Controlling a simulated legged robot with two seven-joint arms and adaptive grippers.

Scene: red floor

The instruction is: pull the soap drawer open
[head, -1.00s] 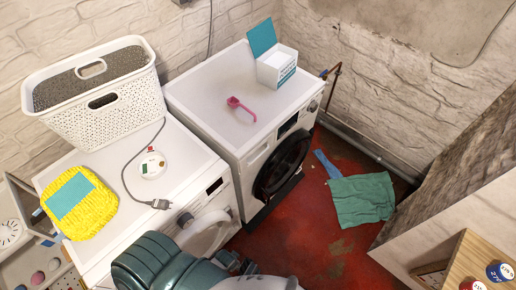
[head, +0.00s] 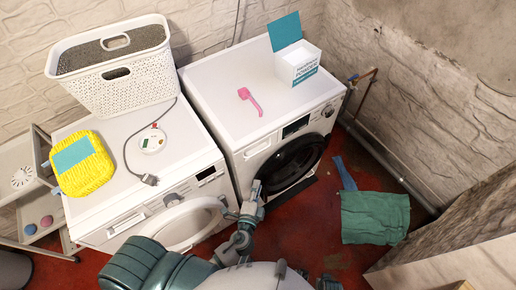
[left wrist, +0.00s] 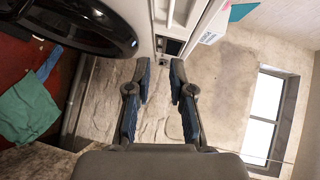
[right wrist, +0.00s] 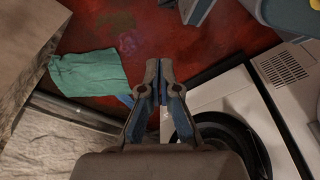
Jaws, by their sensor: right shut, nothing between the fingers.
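The right washing machine (head: 250,100) has a soap drawer (head: 258,148) at the left of its front panel. The drawer front looks flush with the panel. The left washing machine (head: 190,172) has a similar drawer front (head: 127,222), which also looks flush. My left gripper (head: 256,188) is in front of the right machine, below its drawer and left of its dark round door, apart from the drawer. In the left wrist view its fingers (left wrist: 160,66) are spread and empty; no drawer shows between them. My right gripper (right wrist: 159,66) is shut and empty, with the floor behind it.
A pink scoop (head: 250,99) and an open powder box (head: 297,66) stand on the right machine. A green cloth (head: 375,218) lies on the floor.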

